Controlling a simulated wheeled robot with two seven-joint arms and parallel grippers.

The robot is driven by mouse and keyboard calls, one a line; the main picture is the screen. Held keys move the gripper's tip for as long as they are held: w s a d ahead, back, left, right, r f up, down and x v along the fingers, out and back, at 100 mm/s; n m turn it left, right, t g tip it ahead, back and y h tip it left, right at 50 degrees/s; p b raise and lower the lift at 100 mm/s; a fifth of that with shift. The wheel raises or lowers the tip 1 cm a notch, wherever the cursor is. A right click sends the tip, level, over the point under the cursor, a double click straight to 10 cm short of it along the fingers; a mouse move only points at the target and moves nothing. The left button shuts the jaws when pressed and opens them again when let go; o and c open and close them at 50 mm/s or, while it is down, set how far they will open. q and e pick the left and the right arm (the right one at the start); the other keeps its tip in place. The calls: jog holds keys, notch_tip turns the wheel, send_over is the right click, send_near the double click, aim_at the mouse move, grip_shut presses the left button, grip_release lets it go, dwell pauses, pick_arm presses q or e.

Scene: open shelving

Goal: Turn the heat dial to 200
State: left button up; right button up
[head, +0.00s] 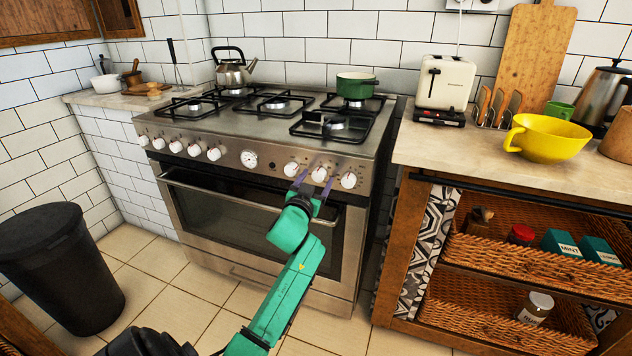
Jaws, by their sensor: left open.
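The steel stove (222,226) has a row of white knobs along its front panel. My left gripper (316,181) is open at the right-hand group of knobs. Its two purplish fingers point at the panel, one on either side of the middle knob (319,174) of that group. I cannot tell whether the fingers touch it. Another white knob (291,169) is just left of the fingers and one (348,181) is just right. A round clock-like dial (249,158) sits mid-panel. The knob markings are too small to read. My right gripper is not in view.
A kettle (232,70) and a green pot (356,85) stand on the stove top. The oven door handle (240,200) runs below the knobs. A wooden counter with baskets (500,262) stands close on the right. A black bin (62,268) is at left.

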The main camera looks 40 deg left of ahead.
pick_arm(q)
grip_shut()
